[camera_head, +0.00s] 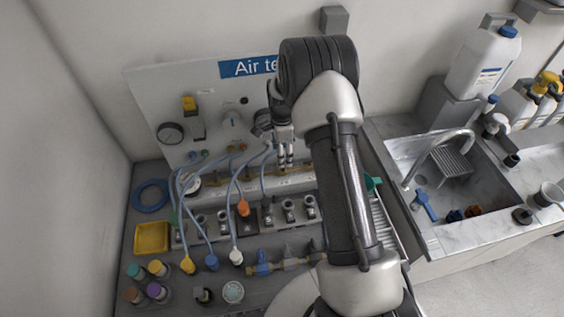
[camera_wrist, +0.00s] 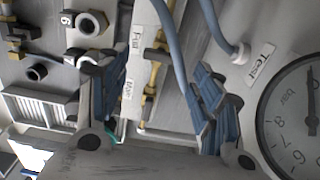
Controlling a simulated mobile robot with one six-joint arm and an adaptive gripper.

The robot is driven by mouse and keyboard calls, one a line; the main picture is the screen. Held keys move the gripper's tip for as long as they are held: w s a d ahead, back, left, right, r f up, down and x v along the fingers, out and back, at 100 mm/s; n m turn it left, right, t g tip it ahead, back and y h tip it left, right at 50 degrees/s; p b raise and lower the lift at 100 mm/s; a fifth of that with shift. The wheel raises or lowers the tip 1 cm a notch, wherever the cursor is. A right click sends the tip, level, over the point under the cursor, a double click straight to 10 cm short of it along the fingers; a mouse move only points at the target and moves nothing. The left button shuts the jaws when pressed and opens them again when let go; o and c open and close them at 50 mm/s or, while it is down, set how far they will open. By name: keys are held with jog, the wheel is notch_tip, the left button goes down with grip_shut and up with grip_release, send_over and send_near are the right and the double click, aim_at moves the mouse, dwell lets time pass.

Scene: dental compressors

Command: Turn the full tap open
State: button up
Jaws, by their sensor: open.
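In the wrist view a white strip carries a label that seems to read "Full" (camera_wrist: 137,38). Brass fittings (camera_wrist: 152,75) run along beside it, between my fingers as seen in that view. I cannot tell for certain which part is the full tap or how its handle is turned. My gripper (camera_wrist: 160,92) is open, with nothing held between its blue-padded fingers. In the head view my gripper (camera_head: 285,160) points down over the back of the bench, in front of the "Air test" panel. My arm hides the right part of the panel and strip.
A pressure gauge (camera_wrist: 295,115) and a label reading "Test" (camera_wrist: 261,65) are close to my right finger in the wrist view. Blue hoses (camera_head: 233,185) hang left of my gripper. A yellow tray (camera_head: 151,238) is at left; a sink (camera_head: 470,185) is at right.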

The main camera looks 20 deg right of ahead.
notch_tip(320, 180, down, 5)
dwell(0.3)
jog(key=shift+c, duration=0.6)
jog(key=c, duration=0.9)
